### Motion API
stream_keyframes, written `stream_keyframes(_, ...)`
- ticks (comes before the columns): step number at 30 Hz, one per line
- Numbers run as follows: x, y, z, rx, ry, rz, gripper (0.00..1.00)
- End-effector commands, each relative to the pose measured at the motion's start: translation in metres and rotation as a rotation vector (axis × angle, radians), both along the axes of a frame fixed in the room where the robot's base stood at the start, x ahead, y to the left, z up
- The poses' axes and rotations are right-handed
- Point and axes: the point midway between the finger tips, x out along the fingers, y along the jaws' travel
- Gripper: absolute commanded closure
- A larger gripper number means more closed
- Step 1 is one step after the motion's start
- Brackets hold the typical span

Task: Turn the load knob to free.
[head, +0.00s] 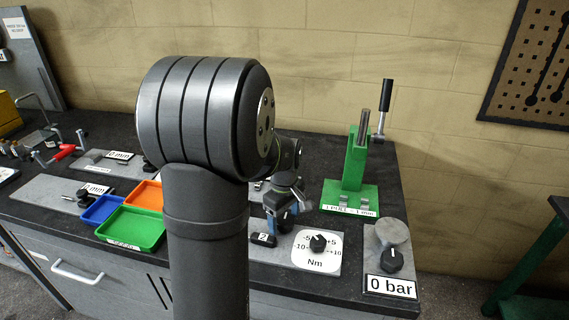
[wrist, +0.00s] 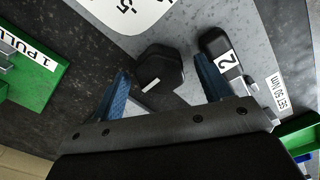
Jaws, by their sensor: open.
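A black knob (wrist: 160,68) with a white mark on its side shows in the wrist view, on a grey plate (wrist: 195,20). It lies between the lines of my gripper's two blue fingers (wrist: 165,80). The fingers are apart, and I cannot tell whether they touch it. No word "free" or "load" is readable by it. In the head view my gripper (head: 285,215) hangs over the back of this plate and hides that knob. Another black knob (head: 318,242) sits on a white Nm dial, nearer the front edge.
A black block marked 2 (wrist: 226,62) stands close beside one finger. A knob (head: 392,260) sits above a "0 bar" display. Green, blue and orange trays (head: 134,246) lie left.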

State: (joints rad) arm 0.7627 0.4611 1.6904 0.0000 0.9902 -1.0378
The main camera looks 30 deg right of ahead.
Motion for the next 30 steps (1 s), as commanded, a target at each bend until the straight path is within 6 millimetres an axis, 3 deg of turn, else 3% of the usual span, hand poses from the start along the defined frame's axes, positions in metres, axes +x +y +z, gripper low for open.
stream_keyframes(30,0.0000,0.0000,0.0000,0.000,0.000,-0.986,0.29)
